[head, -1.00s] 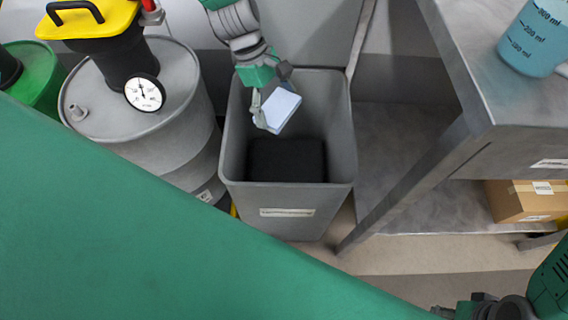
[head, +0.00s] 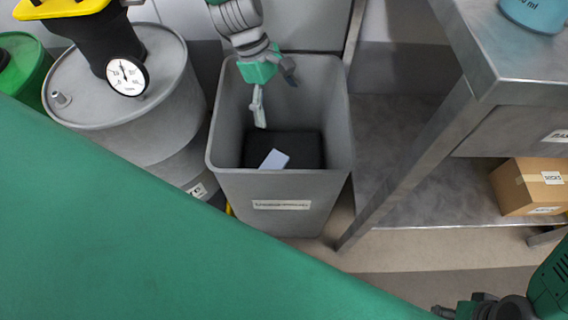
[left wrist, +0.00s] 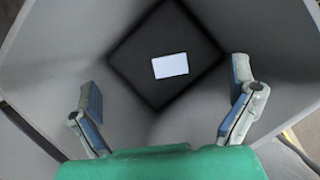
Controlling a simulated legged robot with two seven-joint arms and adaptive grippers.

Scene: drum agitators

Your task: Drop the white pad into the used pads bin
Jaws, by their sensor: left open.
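The white pad (head: 274,159) lies inside the grey used pads bin (head: 280,187), low down against its dark bottom. In the left wrist view the white pad (left wrist: 170,66) shows flat on the dark bottom, apart from the fingers. My left gripper (head: 262,105) hangs in the mouth of the bin, above the pad. In the left wrist view my left gripper (left wrist: 166,108) has its blue-padded fingers spread wide with nothing between them. Part of my right arm shows at the lower right of the head view; whether its gripper is open or shut is not clear.
A grey drum (head: 150,110) with a gauge (head: 127,77) stands left of the bin, beside a green drum (head: 22,68). A steel table (head: 520,60) stands on the right, with a cardboard box (head: 530,186) on its lower shelf. The bin's lid (head: 305,22) is up behind it.

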